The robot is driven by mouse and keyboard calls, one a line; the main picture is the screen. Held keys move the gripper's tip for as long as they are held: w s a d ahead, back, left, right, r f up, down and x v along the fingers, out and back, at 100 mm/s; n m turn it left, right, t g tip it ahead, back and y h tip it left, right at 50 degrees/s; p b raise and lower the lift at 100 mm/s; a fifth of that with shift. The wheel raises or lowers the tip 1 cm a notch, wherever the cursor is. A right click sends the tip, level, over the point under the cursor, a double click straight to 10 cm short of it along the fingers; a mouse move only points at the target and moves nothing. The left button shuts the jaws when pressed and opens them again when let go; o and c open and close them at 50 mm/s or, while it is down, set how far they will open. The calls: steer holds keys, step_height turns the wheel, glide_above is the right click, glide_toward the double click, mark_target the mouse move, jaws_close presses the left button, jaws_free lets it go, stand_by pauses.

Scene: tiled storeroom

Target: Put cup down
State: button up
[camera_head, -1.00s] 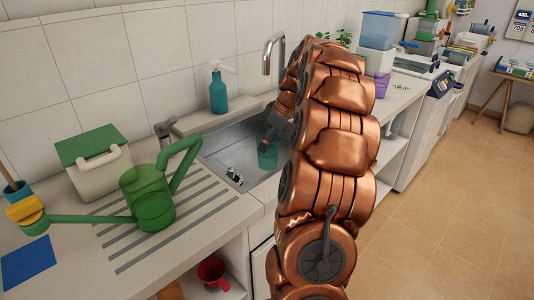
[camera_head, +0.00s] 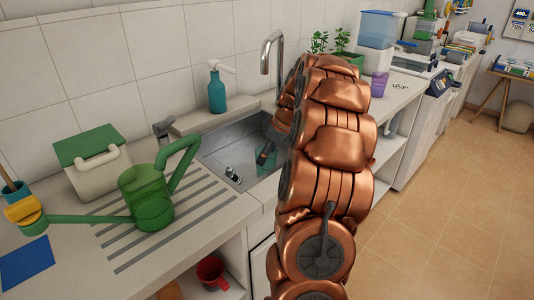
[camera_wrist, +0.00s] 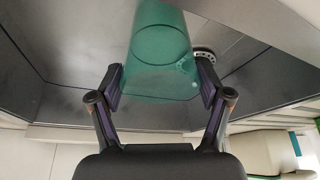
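The cup (camera_wrist: 160,52) is translucent teal-green. In the wrist view it sits between the two fingers of my gripper (camera_wrist: 160,85), with the finger pads against its sides. In the head view the cup (camera_head: 266,163) is inside the metal sink (camera_head: 215,143), partly hidden by my gripper (camera_head: 264,156) and arm. My gripper reaches down into the sink from the right. I cannot tell whether the cup touches the sink floor.
A drain (camera_wrist: 205,54) shows beside the cup. A green watering can (camera_head: 147,197) stands on the ridged draining area left of the sink. A red mug (camera_head: 212,272) is below.

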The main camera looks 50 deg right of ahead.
steer(key=shift+o, duration=1)
steer(key=v, duration=1.2)
steer(key=shift+r+b, duration=0.15)
steer(key=shift+b, duration=0.2)
